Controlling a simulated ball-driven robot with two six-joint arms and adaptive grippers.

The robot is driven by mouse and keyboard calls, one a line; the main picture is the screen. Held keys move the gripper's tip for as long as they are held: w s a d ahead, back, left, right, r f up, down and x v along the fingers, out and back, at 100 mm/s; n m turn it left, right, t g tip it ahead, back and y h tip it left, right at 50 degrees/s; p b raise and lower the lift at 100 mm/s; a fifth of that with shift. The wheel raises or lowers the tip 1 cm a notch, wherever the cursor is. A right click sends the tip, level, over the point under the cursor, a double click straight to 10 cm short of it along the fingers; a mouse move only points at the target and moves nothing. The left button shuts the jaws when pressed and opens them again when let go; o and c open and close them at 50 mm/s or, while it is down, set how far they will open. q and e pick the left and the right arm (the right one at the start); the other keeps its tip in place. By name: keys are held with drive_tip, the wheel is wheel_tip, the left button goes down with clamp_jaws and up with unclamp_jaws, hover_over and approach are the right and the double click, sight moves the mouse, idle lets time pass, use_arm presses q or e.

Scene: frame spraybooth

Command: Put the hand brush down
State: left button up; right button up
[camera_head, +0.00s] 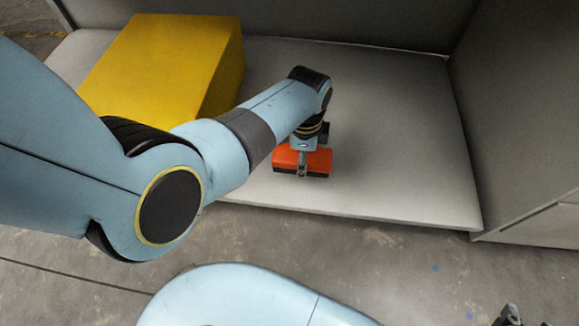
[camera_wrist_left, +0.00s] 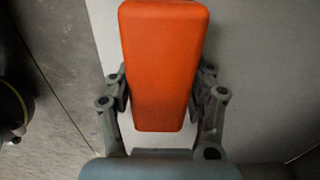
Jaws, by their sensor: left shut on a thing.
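The hand brush (camera_head: 317,162) has an orange block top with a dark underside. My left gripper (camera_head: 303,165) reaches down over it near the front edge of the grey booth floor and is shut on it. In the left wrist view the orange top of the brush (camera_wrist_left: 164,65) lies between the two fingers of my left gripper (camera_wrist_left: 162,92). I cannot tell whether the brush's underside touches the surface. A small dark part of my right gripper (camera_head: 512,316) shows at the bottom right edge; its fingers are not clear.
A large yellow box (camera_head: 165,60) stands on the booth floor (camera_head: 400,150) to the left. Grey walls close the back and right side. The booth floor right of the brush is clear. Concrete ground (camera_head: 400,255) lies in front of the booth's edge.

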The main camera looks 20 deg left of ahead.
use_arm(q)
drive_tip(key=shift+s+a+f, duration=0.1)
drive_tip(key=shift+a+f, duration=0.05)
drive_tip(key=shift+f, duration=0.05)
drive_tip(key=shift+f+b, duration=0.15)
drive_tip(key=shift+b, duration=0.15)
wheel_tip(320, 180, down, 2)
drive_tip(key=shift+f+b, duration=0.1)
drive_tip(key=shift+b, duration=1)
drive_tip(key=shift+f+b, duration=0.6)
drive_tip(key=shift+b, duration=0.25)
use_arm(e)
drive_tip(key=w+a+r+n+t+y, duration=0.1)
drive_tip(key=w+r+t, duration=0.4)
drive_tip(key=r, duration=0.5)
drive_tip(key=w+a+r+n+t+y, duration=0.1)
drive_tip(key=w+r+t, duration=0.3)
drive_tip(key=r, duration=0.6)
drive_tip(key=a+t+y, duration=0.1)
drive_tip(key=t, duration=0.1)
drive_tip(key=shift+w+t, duration=0.4)
use_arm(q)
drive_tip(key=shift+f, duration=0.1)
use_arm(e)
drive_tip(key=shift+r, duration=0.15)
